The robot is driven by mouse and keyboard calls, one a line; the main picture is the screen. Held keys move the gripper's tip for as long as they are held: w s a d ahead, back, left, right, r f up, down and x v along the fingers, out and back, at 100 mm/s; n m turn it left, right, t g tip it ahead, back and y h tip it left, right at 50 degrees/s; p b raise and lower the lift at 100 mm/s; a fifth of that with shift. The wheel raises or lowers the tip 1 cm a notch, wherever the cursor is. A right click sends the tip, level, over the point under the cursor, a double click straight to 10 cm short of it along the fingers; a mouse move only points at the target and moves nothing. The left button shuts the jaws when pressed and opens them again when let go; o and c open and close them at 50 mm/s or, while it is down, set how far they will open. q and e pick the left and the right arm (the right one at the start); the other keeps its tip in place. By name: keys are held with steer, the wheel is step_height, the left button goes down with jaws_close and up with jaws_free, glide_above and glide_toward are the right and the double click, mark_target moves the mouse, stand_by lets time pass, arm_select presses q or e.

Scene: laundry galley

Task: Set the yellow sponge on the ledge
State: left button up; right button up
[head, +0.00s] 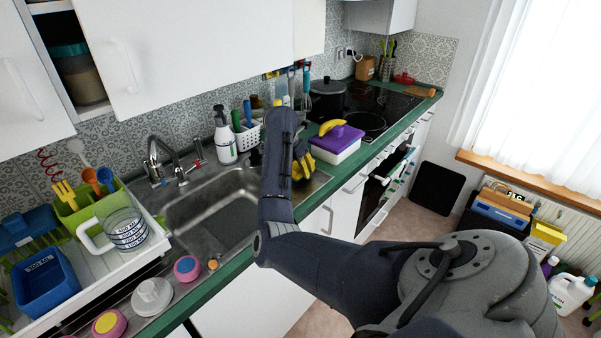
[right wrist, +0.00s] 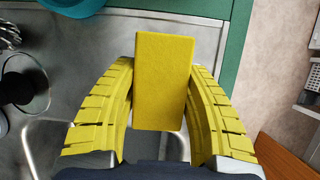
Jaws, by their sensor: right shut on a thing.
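The yellow sponge (right wrist: 165,85) is a plain rectangular block in the right wrist view. My right gripper (right wrist: 163,72) has its ribbed yellow fingers on both sides of the sponge and is shut on it. In the head view the right gripper (head: 302,168) is over the counter between the sink and the purple-lidded box, partly hidden by my arm. The sponge cannot be told apart from the yellow fingers there. My left gripper is not in view. I cannot tell which surface is the ledge.
The sink (head: 212,212) and tap (head: 170,160) are left of my arm. The green counter edge (right wrist: 236,60) runs along the right in the wrist view, with floor beyond.

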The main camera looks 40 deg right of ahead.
steer(key=shift+f, duration=0.9)
steer(key=shift+f, duration=0.2)
steer(key=o, duration=1)
steer(key=shift+r, duration=0.1)
steer(key=v, duration=1.2)
steer(key=shift+d+r, duration=0.1)
steer(key=shift+r, duration=0.05)
